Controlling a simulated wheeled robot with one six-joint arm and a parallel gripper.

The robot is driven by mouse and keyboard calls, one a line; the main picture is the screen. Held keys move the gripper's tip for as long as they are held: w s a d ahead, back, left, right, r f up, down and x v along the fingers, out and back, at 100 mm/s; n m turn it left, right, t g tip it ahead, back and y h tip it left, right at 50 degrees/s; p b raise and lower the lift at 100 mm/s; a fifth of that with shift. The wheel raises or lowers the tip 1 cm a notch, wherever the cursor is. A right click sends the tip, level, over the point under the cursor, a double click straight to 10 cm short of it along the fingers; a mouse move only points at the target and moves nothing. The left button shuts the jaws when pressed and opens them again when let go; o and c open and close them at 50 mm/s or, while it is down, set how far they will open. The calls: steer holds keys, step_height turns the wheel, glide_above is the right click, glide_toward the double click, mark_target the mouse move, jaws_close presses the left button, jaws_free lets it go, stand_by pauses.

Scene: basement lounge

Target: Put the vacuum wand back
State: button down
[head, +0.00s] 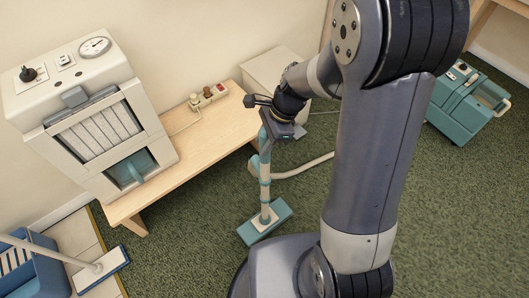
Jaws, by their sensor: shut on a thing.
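The vacuum wand (264,170) is a teal and cream tube standing nearly upright over the green carpet. Its flat teal floor head (265,221) is at the bottom, on or just above the carpet; I cannot tell which. My gripper (272,122) is shut on the wand near its top, and partly hides that end. A pale hose (302,168) runs from the wand to the right and passes behind my arm. A teal machine (465,103) with a cream handle stands on the carpet at the right. Whether the hose joins it is hidden.
A wooden bench (190,137) along the wall carries a large cream machine (92,120) and a power strip (208,97). A pale box (272,72) stands beyond it. A blue bucket (30,270) and a mop (98,268) are at lower left. Open carpet lies left of the wand.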

steer(key=shift+f+b, duration=0.45)
steer(key=shift+f, duration=1.35)
steer(key=c, duration=1.1)
jaws_free()
steer(key=shift+f, duration=0.15)
steer(key=shift+o, duration=0.2)
steer(key=p+v, duration=0.2)
steer(key=v, duration=1)
